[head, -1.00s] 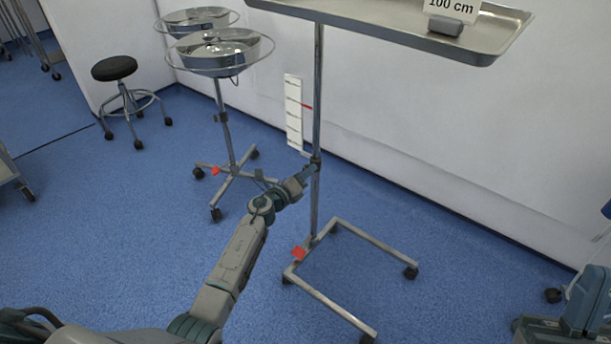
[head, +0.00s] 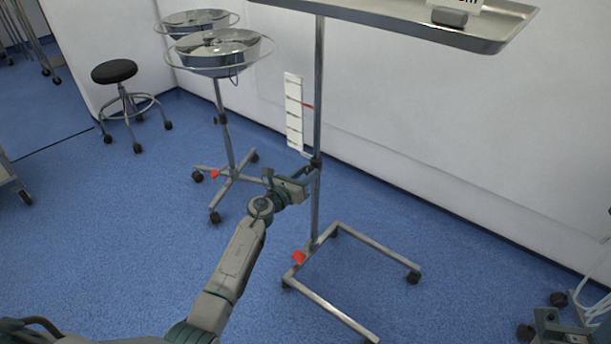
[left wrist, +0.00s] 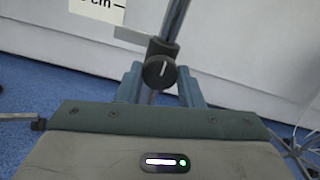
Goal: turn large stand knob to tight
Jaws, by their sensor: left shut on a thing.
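The large stand (head: 318,110) is a tall metal pole with a tray on top and a U-shaped wheeled base. Its knob (left wrist: 159,71) is black and round with a white line, seen in the left wrist view. The line stands close to upright, leaning slightly. My left gripper (left wrist: 160,82) has one finger on each side of the knob and is shut on it. In the head view my left gripper (head: 305,177) is at the pole, below the scale strip, and hides the knob.
A white scale strip (head: 294,113) with a red pointer hangs beside the pole. The tray (head: 400,22) holds a small grey block with a card. A double basin stand (head: 222,60) and a black stool (head: 114,72) stand to the left. A red pedal (head: 298,257) is on the base.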

